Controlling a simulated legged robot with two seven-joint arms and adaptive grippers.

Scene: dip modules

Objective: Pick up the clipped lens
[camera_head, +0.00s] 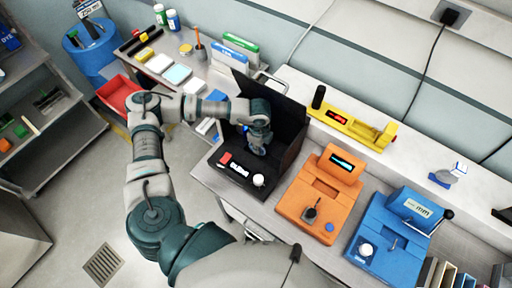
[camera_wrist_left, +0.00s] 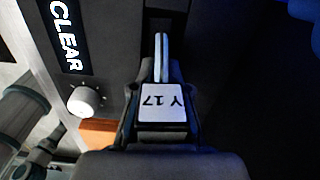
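My left gripper (camera_head: 258,148) reaches down into the open black box (camera_head: 290,125) in the head view. In the left wrist view, the clipped lens (camera_wrist_left: 161,57) is a thin pale disc seen edge-on, upright in a dark clip with a white label (camera_wrist_left: 162,103) reading "Y 17". The fingers of my left gripper (camera_wrist_left: 162,92) stand close against both sides of this clip, with no clear gap, and look shut on it. The lens is hidden behind the gripper in the head view. My right gripper is in neither view.
The box front has a white knob (camera_wrist_left: 86,101), a "CLEAR" label (camera_wrist_left: 66,36) and a red switch (camera_head: 225,158). An orange device (camera_head: 320,190) and a blue device (camera_head: 390,240) stand to its right. A yellow gauge (camera_head: 350,127) lies behind them.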

